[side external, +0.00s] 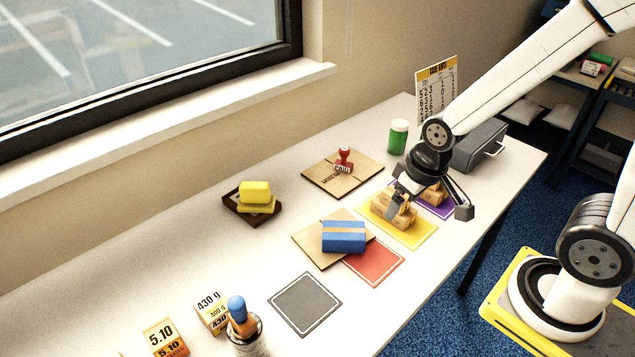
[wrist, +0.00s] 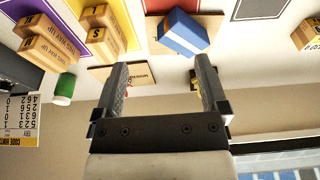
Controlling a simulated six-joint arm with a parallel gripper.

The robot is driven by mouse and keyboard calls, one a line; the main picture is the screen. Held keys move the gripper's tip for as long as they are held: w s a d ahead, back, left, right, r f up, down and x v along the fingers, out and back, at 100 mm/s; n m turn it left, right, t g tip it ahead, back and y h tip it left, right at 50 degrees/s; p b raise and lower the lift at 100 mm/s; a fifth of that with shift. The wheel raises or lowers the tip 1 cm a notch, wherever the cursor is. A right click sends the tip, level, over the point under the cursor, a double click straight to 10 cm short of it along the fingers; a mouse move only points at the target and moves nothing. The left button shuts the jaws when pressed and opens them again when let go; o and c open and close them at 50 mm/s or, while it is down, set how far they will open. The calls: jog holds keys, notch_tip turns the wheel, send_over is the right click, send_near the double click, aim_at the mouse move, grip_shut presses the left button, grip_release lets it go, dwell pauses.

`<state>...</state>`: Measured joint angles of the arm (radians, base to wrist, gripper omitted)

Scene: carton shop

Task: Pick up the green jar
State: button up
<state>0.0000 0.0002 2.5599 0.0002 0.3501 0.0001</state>
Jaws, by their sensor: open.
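The green jar (side external: 398,137) has a white lid and stands upright at the back of the table, near the wall. It also shows in the wrist view (wrist: 65,88), left of the left finger and apart from it. My gripper (side external: 430,207) is open above the table, over the yellow and purple mats and on the near side of the jar. In the wrist view my gripper (wrist: 162,66) has its two fingers spread with nothing held between them.
Small cartons stand on the yellow mat (side external: 423,238) and the purple mat (side external: 443,211). A code card (side external: 436,88) and a grey box (side external: 480,147) are near the jar. A red stamp (side external: 344,159) sits on flat cardboard. A blue carton (side external: 343,237) is beside the red mat (side external: 375,265).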

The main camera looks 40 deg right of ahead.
aim_at(407, 135)
jog(key=w+d+f+m+t+y, duration=0.1)
jog(key=w+d+f+m+y, duration=0.2)
jog(key=w+d+m, duration=0.55)
jog(key=w+d+f+m+t+y, duration=0.1)
jog(key=w+d+f+m+y, duration=0.15)
jog(key=w+d+m, duration=0.65)
jog(key=d+f+m+t+h, duration=0.1)
jog(key=d+m+t, duration=0.2)
jog(key=d+m, duration=0.2)
jog(key=d+f+m+t+h, duration=0.1)
jog(key=d+f+m+t, duration=0.1)
jog(key=d+m, duration=0.4)
jog(key=d+f+m+t+h, duration=0.1)
jog(key=d+m+t+h, duration=0.1)
jog(key=d+m, duration=0.4)
jog(key=shift+d+f+t, duration=0.2)
jog(key=shift+d+t, duration=0.7)
jog(key=shift+d, duration=0.45)
jog(key=shift+x, duration=4)
jog(key=shift+a+r, duration=0.15)
